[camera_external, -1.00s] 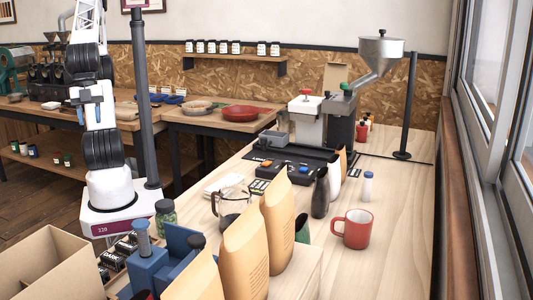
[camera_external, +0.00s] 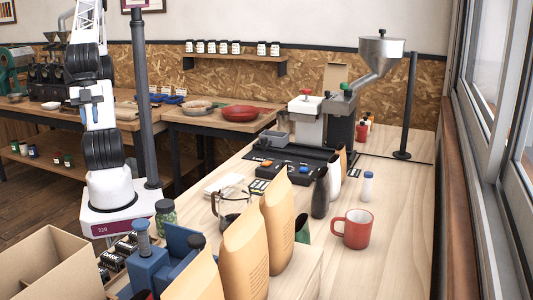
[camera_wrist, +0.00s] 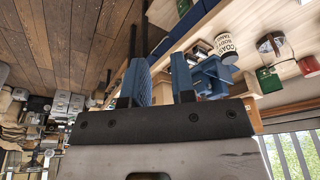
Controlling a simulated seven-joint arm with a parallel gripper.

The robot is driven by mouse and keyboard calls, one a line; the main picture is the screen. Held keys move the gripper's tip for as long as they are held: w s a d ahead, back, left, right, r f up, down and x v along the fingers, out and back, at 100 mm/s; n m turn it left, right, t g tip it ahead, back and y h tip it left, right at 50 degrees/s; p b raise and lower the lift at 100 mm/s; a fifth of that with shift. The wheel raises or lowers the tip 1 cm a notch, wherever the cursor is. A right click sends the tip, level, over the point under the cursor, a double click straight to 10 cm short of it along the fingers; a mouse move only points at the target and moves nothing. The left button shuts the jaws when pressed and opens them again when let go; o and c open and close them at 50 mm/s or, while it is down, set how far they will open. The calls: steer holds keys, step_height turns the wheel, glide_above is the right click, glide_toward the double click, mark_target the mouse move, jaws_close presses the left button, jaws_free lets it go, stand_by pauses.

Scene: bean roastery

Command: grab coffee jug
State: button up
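The coffee jug (camera_external: 231,203) is a clear glass jug with a dark band and handle, in the external view. It stands upright on the light wood table, behind the tall tan bags. Their tops hide part of its lower right side. My gripper (camera_wrist: 159,82) shows in the wrist view with its two blue fingers apart and nothing between them. It is out of the external view, where my arm rises past the top edge. I cannot identify the jug with certainty in the wrist view.
Tan bags (camera_external: 279,222) stand in front of the jug, and a green-filled jar (camera_external: 166,218) stands to its left. A red mug (camera_external: 352,229) and a dark bottle (camera_external: 320,193) are to the right. An open cardboard box (camera_external: 45,262) is front left. Table around the mug is clear.

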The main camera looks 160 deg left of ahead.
steer(key=w+a+f+n+g+h, duration=0.2)
steer(key=w+a+f+n+h, duration=0.3)
steer(key=w+n, duration=0.4)
steer(key=n+t+h, duration=0.4)
steer(key=n+t, duration=0.5)
steer(key=n, duration=0.9)
glide_toward(213, 200)
steer(key=shift+w+d+f, duration=0.25)
steer(key=shift+d+f, duration=0.4)
steer(key=shift+f, duration=0.3)
steer(key=shift+d, duration=0.1)
steer(key=shift+x, duration=1.3)
